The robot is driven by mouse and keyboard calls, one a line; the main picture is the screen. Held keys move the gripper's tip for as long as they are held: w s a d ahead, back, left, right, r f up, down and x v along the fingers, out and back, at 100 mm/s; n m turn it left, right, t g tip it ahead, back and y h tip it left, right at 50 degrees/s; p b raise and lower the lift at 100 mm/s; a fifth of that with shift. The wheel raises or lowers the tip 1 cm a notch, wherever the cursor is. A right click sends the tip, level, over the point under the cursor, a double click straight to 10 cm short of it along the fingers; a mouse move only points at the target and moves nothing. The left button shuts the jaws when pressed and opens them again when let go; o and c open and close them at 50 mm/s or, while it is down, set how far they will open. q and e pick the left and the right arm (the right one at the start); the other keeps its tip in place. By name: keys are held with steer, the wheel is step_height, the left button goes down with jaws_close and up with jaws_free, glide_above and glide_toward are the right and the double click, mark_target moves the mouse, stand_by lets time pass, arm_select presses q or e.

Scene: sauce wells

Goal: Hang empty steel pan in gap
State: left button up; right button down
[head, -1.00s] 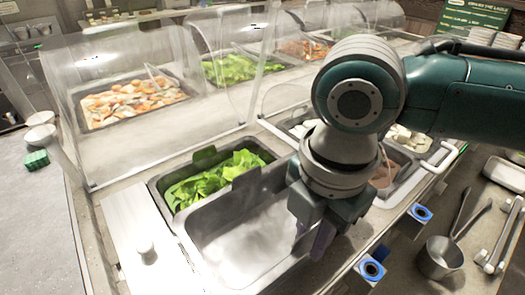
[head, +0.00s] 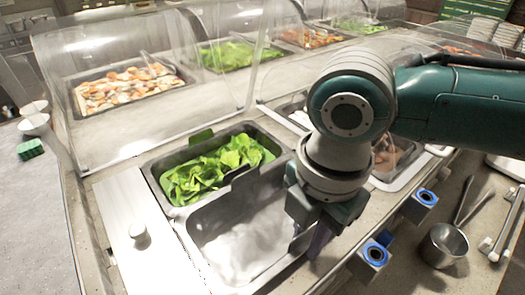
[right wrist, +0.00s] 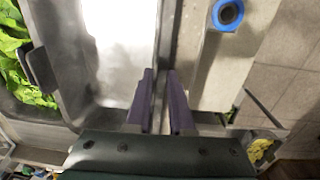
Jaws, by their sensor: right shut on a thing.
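The empty steel pan (head: 240,238) lies at the front of the counter, just nearer than the pan of lettuce. A raised tab (head: 238,174) stands on its far rim. My right gripper (head: 308,245) is shut on the pan's right rim. In the right wrist view the two purple fingers (right wrist: 160,88) straddle that rim, and the pan's bright floor (right wrist: 122,35) shows to their left. The gap under the pan is mostly hidden by it, and I cannot tell whether its rim rests fully on the counter. My left gripper is not in view.
The lettuce pan (head: 218,165) adjoins the far side. A flat white lid with a knob (head: 138,232) lies left. Clear guards (head: 150,80) stand behind. Blue-ringed brackets (head: 375,254) line the front edge, with a steel cup (head: 442,245) and tongs to the right.

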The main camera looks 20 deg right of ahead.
steer(key=shift+d+f, duration=0.1)
steer(key=shift+f, duration=0.2)
steer(key=shift+s+d+f, duration=0.1)
steer(key=shift+d+f, duration=0.05)
steer(key=shift+f, duration=0.2)
steer(key=shift+d+f+b, duration=0.15)
steer(key=shift+f+b, duration=0.1)
steer(key=shift+b, duration=0.1)
steer(key=c, duration=0.7)
jaws_free()
steer(key=shift+w, duration=0.25)
steer(key=shift+r, duration=0.1)
steer(key=r, duration=0.7)
steer(key=a+r, duration=0.1)
steer(key=r, duration=0.3)
steer(key=shift+w+r+p, duration=0.15)
steer(key=shift+r+p, duration=0.15)
